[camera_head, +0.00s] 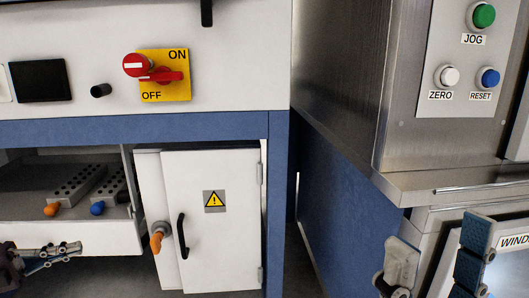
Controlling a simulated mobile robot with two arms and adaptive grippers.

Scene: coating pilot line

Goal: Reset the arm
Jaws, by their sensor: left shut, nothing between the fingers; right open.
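My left gripper (68,249) is at the lower left, in front of the drawer's white front. It points to the right, and its fingers are shut with nothing between them. My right gripper (438,245) is at the lower right, in front of the steel machine. Its two fingers point up and stand wide apart, open and empty. Most of both arms is outside the view.
A white cabinet door (225,225) with a black handle is shut. A yellow ON/OFF switch plate (150,92) is above it. An open drawer (95,238) holds perforated blocks at left. A steel machine (340,75) with JOG, ZERO and RESET buttons (490,78) is at right.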

